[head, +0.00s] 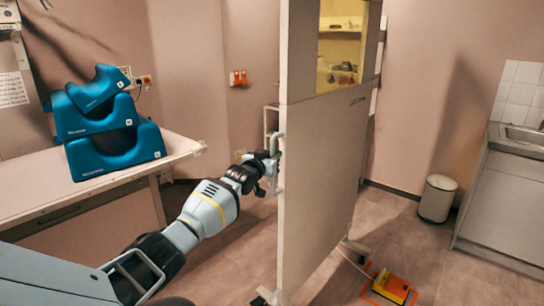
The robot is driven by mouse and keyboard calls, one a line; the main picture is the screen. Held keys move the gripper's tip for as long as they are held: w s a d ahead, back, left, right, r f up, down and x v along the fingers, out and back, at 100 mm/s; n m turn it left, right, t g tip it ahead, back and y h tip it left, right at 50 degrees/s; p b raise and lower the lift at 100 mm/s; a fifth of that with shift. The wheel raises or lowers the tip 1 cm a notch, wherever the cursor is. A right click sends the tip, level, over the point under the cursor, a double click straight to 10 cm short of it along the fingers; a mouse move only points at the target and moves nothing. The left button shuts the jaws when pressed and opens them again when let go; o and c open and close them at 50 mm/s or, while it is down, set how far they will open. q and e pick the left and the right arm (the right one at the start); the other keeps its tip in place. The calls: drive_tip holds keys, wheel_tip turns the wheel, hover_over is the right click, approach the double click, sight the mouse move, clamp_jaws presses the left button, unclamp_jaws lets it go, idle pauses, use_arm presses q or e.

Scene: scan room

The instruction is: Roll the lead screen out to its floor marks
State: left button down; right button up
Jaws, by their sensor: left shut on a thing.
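The lead screen (322,185) is a tall pale upright panel with a yellowish window (341,45) in its upper part. It stands on low feet with casters in the middle of the head view. My left gripper (273,163) is shut on the white upright handle (279,150) at the screen's left edge. The fingertips are small here and partly hidden by the handle. An orange mark (372,296) lies on the floor right of the screen's base. My right gripper is out of view.
A yellow block-like object (392,286) sits on the orange mark. A table (180,150) with stacked blue cushions (115,148) is at left. A pedal bin (437,198) and a sink counter (500,205) stand at right. Floor between screen and counter is mostly open.

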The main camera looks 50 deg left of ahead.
use_arm(q)
drive_tip(key=shift+f, duration=0.35)
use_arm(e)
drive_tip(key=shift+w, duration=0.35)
use_arm(q)
drive_tip(key=c, duration=1.7)
unclamp_jaws()
drive_tip(key=shift+c, duration=0.2)
drive_tip(key=o, duration=0.4)
drive_tip(key=shift+s+r, duration=0.2)
drive_tip(key=shift+s, duration=0.05)
drive_tip(key=shift+c, duration=0.2)
drive_tip(key=shift+r, duration=0.1)
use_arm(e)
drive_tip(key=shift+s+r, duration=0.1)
use_arm(q)
drive_tip(key=shift+d, duration=0.1)
drive_tip(key=p+v, duration=0.2)
drive_tip(key=v, duration=0.5)
drive_tip(key=shift+s, duration=0.35)
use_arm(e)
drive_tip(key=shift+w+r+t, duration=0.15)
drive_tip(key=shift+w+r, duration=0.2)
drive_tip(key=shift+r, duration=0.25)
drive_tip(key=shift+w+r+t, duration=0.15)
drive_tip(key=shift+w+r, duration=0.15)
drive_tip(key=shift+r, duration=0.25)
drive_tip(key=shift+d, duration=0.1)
